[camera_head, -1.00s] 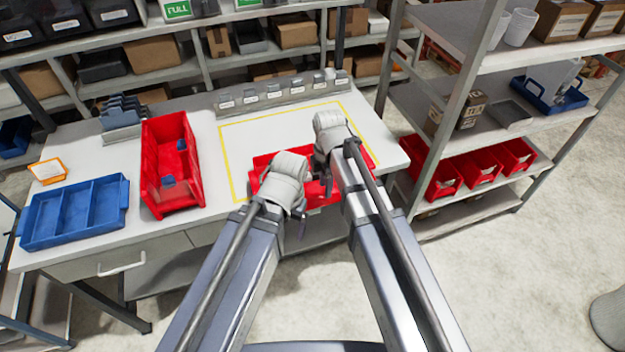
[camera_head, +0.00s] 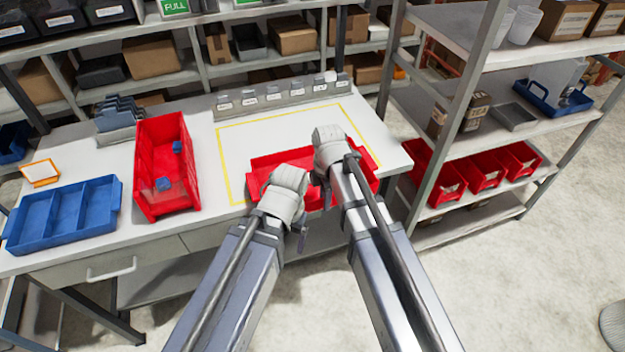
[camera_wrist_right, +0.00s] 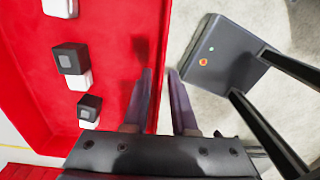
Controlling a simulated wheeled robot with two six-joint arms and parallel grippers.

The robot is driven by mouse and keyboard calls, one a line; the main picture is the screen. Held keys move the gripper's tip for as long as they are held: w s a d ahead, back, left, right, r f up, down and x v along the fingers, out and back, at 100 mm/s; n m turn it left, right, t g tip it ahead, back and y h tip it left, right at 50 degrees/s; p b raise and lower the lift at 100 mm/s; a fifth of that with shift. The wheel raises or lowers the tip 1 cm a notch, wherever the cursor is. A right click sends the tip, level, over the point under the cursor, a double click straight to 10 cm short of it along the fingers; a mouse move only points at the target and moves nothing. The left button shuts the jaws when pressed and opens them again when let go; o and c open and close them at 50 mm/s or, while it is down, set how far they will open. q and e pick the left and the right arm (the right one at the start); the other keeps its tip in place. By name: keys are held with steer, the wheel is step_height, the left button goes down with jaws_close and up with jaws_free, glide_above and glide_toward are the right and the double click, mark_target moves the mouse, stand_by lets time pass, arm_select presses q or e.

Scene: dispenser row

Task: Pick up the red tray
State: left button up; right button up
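The red tray (camera_head: 262,177) lies at the table's front edge, partly inside a yellow outline. Both my grippers are over its near side and hide much of it. In the right wrist view, the red tray (camera_wrist_right: 110,25) holds several small black and white blocks (camera_wrist_right: 70,60). My right gripper (camera_wrist_right: 160,75) has its fingers apart, one on each side of the tray's wall; a gap shows beside the wall. In the head view the right gripper (camera_head: 322,178) is at the tray's right part. My left gripper (camera_head: 290,225) is at the near left part; its fingertips are unclear.
A larger red bin (camera_head: 150,150) with blue blocks and a blue divided tray (camera_head: 65,215) stand left on the table. A row of grey labelled dispensers (camera_head: 285,95) lines the back. A shelf rack (camera_head: 475,70) stands close on the right.

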jaws_close()
stand_by(1.1)
